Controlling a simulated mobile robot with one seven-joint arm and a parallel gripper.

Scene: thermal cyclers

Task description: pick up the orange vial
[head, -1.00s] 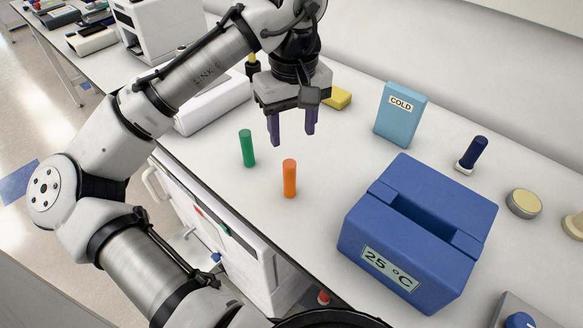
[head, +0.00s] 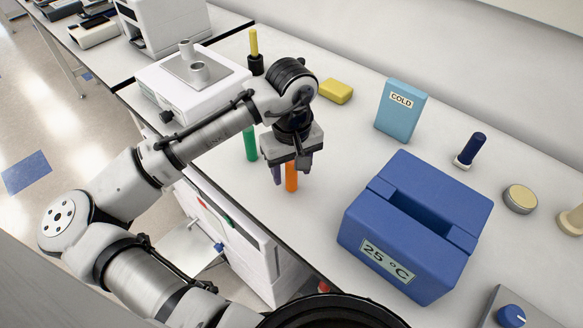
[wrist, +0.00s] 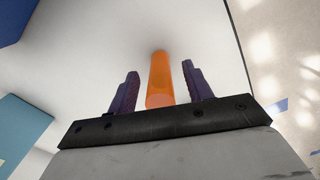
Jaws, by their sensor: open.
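The orange vial (head: 291,178) stands upright on the white bench, its upper part hidden behind my gripper in the head view. My gripper (head: 291,176) points down over it with its purple fingers low around the vial. In the wrist view, the orange vial (wrist: 161,80) lies between the two open fingers of my gripper (wrist: 160,82), with a gap visible on each side. The fingers do not appear to touch it.
A green vial (head: 250,144) stands close by to the left, partly behind my arm. A blue 25 °C block (head: 360,225) sits to the right. A light blue COLD box (head: 400,112) and a yellow block (head: 335,91) are farther back. The bench's front edge is near.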

